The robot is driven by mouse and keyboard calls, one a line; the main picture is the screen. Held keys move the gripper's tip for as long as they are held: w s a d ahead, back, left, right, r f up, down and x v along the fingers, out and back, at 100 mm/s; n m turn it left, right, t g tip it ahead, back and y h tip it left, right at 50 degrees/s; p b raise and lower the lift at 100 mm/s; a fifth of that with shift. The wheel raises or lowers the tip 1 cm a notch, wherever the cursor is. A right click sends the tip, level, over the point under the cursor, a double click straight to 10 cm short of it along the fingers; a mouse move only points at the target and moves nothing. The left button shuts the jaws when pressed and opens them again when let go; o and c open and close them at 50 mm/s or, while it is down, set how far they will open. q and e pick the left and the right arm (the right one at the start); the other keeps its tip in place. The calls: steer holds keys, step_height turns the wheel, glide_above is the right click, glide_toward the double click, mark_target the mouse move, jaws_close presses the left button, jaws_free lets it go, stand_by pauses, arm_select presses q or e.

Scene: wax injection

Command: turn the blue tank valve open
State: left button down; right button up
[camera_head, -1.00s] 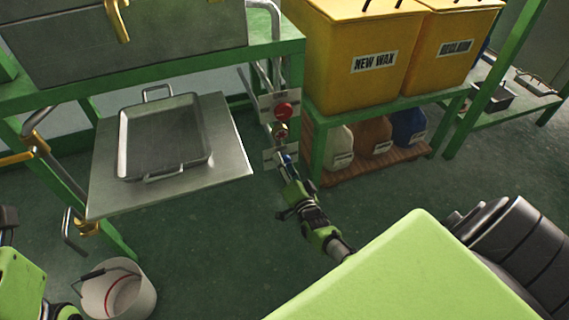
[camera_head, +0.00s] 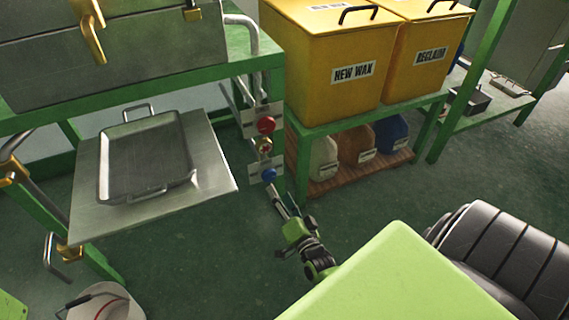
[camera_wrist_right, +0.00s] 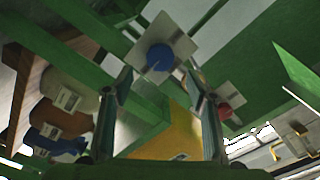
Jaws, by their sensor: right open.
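The blue tank valve (camera_head: 269,174) is a round blue knob on a pale plate, the lowest of the valves on the green post. It also shows in the right wrist view (camera_wrist_right: 160,57), ahead of the fingers and between their lines. A red valve (camera_head: 266,125) sits above it and also shows in the right wrist view (camera_wrist_right: 224,111). My right gripper (camera_head: 281,203) is open and empty, just below and in front of the blue valve, apart from it. Its two fingers (camera_wrist_right: 165,95) stand wide in the right wrist view. My left gripper is not in view.
A metal tray (camera_head: 148,192) lies on a plate (camera_head: 215,188) left of the valves. Yellow bins labelled New Wax (camera_head: 325,100) and Reclaim (camera_head: 420,75) stand on a green shelf at right, with several jugs below. A bucket (camera_head: 100,303) is at lower left.

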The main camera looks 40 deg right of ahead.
steer(key=shift+v, duration=1.55)
steer(key=shift+s, duration=0.1)
